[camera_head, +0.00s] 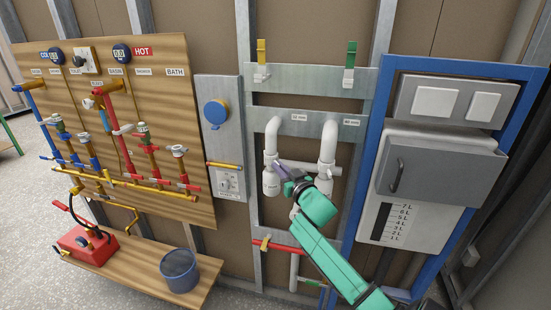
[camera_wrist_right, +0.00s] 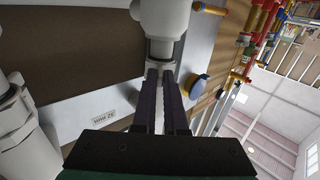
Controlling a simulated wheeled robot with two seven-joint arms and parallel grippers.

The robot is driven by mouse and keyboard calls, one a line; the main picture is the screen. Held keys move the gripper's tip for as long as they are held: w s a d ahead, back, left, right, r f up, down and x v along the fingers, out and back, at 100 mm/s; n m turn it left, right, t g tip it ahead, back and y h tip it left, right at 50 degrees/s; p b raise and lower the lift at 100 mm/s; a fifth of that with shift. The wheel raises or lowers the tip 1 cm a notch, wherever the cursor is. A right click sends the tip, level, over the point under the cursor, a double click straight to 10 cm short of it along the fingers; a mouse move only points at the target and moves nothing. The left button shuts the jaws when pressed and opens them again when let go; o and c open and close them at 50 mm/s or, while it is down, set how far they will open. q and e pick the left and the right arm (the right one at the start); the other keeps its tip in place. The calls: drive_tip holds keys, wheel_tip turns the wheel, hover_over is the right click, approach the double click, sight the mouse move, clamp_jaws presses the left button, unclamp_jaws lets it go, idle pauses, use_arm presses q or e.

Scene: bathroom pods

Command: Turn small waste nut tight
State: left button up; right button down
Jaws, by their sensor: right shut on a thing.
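The small waste pipe (camera_head: 272,135) is the left white pipe, under the 32 mm label (camera_head: 299,117). The small waste nut (camera_head: 269,158) is a white collar on it, above the white trap body (camera_head: 271,184). My right gripper (camera_head: 277,166) reaches it from the lower right. In the right wrist view my right gripper (camera_wrist_right: 161,73) has its dark fingers shut on the nut (camera_wrist_right: 160,50), with a wider white part beyond. The fingers hide part of the nut. My left gripper is not in view.
A second, larger white pipe (camera_head: 328,142) stands close to the right, joined by a white cross pipe (camera_head: 300,167). A blue-framed cistern panel (camera_head: 443,163) is further right. A wooden board with valves (camera_head: 120,110) is on the left. A bucket (camera_head: 179,270) stands on the bench.

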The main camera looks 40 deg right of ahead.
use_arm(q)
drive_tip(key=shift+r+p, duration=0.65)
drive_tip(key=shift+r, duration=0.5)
use_arm(e)
drive_tip(key=shift+s+d+n+t+y, duration=0.1)
drive_tip(key=shift+d+n+y, duration=0.25)
drive_tip(key=shift+n+y, duration=0.5)
drive_tip(key=shift+w+d+n+t+y, duration=0.1)
drive_tip(key=shift+d+n+y, duration=0.25)
drive_tip(key=shift+y, duration=0.8)
drive_tip(key=shift+s+d+n+t+y, duration=0.1)
drive_tip(key=shift+d+n+y, duration=0.2)
drive_tip(key=shift+n+y, duration=0.55)
drive_tip(key=c, duration=1)
unclamp_jaws()
drive_tip(key=shift+f, duration=0.1)
drive_tip(key=shift+o, duration=0.2)
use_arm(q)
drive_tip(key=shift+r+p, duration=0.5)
use_arm(e)
drive_tip(key=s+d, duration=0.1)
drive_tip(key=s, duration=1.3)
drive_tip(key=shift+s+d, duration=0.2)
